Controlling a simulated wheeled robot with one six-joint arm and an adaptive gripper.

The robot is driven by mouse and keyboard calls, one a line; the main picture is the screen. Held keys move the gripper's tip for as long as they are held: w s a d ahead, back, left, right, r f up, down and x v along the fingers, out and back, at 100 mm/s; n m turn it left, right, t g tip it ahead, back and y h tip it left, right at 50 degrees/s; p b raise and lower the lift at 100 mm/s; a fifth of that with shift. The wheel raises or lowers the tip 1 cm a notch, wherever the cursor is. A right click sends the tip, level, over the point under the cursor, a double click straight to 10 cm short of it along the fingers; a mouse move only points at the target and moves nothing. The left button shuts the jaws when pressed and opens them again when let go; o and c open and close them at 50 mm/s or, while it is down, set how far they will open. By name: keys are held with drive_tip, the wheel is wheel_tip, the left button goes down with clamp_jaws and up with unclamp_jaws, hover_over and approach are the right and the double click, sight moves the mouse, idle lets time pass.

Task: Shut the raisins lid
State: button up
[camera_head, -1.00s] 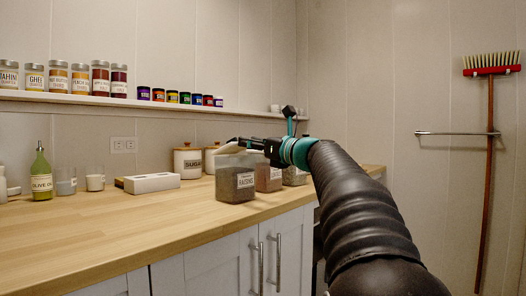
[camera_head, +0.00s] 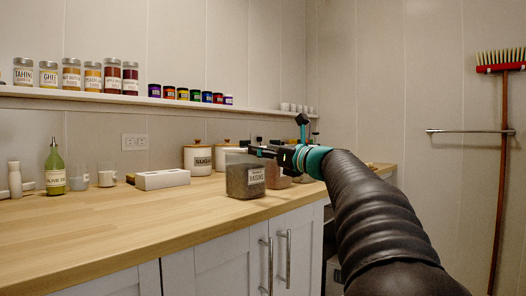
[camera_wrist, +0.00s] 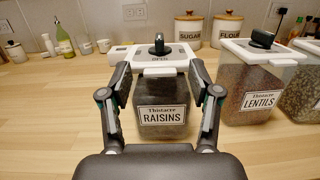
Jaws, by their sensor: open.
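The raisins jar (camera_head: 245,180) is a clear square canister with dark contents, standing on the wooden counter. Its label reads RAISINS in the wrist view (camera_wrist: 161,116). Its white lid (camera_wrist: 153,66) with a black knob lies over the jar mouth and looks about level; I cannot tell whether it is fully seated. My gripper (camera_wrist: 159,72) is open, one finger on each side of the lid and upper jar. In the head view my gripper (camera_head: 262,151) is at the jar's top and partly hides the lid.
The lentils jar (camera_wrist: 256,84) stands close on the right, with another jar beyond it. Sugar (camera_head: 198,160) and flour canisters stand behind. A white box (camera_head: 162,179), cups and an oil bottle (camera_head: 55,170) are to the left. The front left counter (camera_head: 110,225) is clear.

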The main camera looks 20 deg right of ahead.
drive_tip(key=v, duration=1.1)
drive_tip(key=shift+s+d, duration=0.2)
drive_tip(key=shift+s, duration=0.15)
drive_tip(key=shift+f, duration=0.1)
